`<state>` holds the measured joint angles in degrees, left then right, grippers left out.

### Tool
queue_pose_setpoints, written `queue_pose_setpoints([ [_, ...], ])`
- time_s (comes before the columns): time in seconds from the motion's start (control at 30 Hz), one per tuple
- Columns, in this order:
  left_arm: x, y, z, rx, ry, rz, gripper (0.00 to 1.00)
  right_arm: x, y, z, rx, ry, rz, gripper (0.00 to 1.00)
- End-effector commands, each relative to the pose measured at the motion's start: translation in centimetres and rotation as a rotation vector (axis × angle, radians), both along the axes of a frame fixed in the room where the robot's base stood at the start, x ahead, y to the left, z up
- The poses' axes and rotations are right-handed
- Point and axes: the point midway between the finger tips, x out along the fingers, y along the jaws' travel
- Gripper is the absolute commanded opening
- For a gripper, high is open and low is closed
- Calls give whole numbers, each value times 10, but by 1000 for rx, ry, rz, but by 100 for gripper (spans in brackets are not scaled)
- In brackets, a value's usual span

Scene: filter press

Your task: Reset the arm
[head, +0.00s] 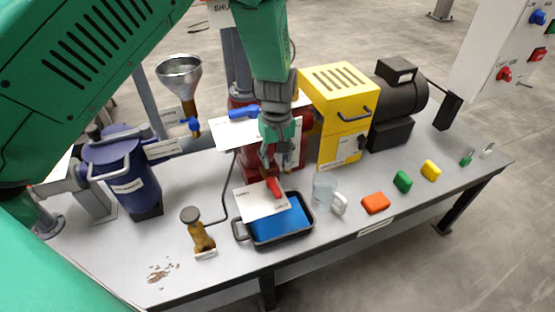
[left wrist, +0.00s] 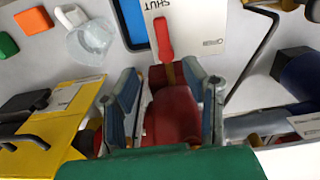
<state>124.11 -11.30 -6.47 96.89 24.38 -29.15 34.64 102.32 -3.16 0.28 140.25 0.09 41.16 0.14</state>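My left gripper (head: 268,155) hangs over the middle of the bench, pointing down. In the left wrist view, its two fingers (left wrist: 166,80) stand apart with nothing clamped between them. A red lever (head: 274,187) shows just below the gripper, in front of a white card. In the left wrist view the red lever (left wrist: 163,40) lies beyond the fingertips, beside the word SHUT on the card (left wrist: 188,22). A red body (left wrist: 172,118) shows behind and between the fingers. The gripper partly hides the red equipment in the head view. My right gripper is in neither view.
A black-rimmed tray with a blue bottom (head: 282,225) and a clear jug (head: 325,190) stand in front. A brass-coloured tool (head: 200,238) and a dark blue bucket (head: 128,180) are left. A yellow box (head: 340,120) and black motor (head: 398,95) stand right. Coloured blocks line the right front.

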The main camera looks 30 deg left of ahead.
Motion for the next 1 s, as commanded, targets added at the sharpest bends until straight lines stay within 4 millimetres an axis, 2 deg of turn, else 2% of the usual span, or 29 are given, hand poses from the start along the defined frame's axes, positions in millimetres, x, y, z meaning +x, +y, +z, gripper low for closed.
queue_pose_setpoints([
  [0.33,-3,1,-5,3,2,-7,40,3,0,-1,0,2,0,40],
  [0.47,-29,13,-39,35,13,-72,40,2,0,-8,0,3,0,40],
  [0.57,-73,28,-87,78,25,-192,40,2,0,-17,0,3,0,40],
  [0.6,-96,34,-107,93,30,-257,40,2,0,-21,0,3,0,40],
  [0.73,-179,44,-160,112,38,-504,40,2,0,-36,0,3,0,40],
  [0.8,-220,42,-177,100,29,-635,40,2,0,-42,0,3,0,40],
  [0.9,-266,35,-187,72,7,-781,40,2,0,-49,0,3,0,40],
  [1.0,-295,27,-188,44,-17,-875,40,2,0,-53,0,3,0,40],
])
